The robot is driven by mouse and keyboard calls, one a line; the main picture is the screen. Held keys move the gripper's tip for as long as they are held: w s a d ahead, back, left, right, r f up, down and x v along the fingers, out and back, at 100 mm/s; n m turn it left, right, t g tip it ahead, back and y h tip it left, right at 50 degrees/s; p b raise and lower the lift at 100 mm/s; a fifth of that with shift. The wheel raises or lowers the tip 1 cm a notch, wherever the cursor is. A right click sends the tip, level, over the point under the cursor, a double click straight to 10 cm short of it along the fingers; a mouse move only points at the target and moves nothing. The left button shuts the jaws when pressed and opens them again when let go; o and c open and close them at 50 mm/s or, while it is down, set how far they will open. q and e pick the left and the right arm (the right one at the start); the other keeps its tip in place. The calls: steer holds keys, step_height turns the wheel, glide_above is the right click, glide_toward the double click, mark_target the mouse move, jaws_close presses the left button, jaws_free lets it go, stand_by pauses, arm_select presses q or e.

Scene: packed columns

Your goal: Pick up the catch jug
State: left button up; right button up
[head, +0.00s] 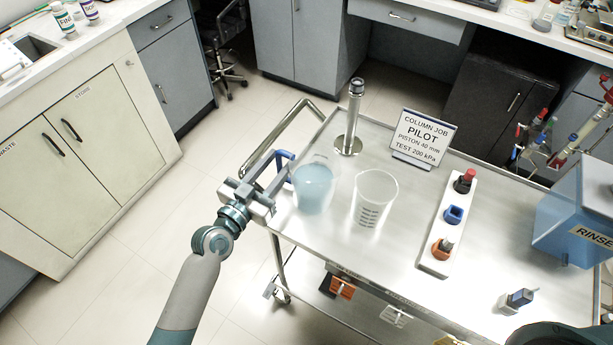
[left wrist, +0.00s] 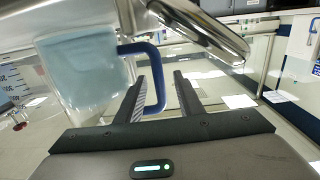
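A translucent jug (head: 313,190) with pale blue liquid and a blue handle stands upright on the left part of the steel cart top. I take it to be the catch jug. It also shows in the left wrist view (left wrist: 82,72), tilted by the camera angle. My left gripper (head: 279,178) is at the jug's left side, by the handle. In the left wrist view the two fingers (left wrist: 160,95) are apart, with the blue handle (left wrist: 158,72) showing between them. I see no clear contact. My right gripper is not in view.
A clear graduated beaker (head: 375,200) stands close right of the jug. A metal post (head: 352,120) is behind, and a sign (head: 423,135) right of it. A white strip with fittings (head: 447,225) and a blue rinse container (head: 575,215) stand farther right. The cart's rail (head: 285,135) is at left.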

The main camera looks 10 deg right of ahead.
arm_select(q)
steer(key=shift+w+d, duration=0.25)
steer(key=shift+w, duration=0.1)
jaws_close()
stand_by(1.4)
steer(key=shift+r, duration=0.1)
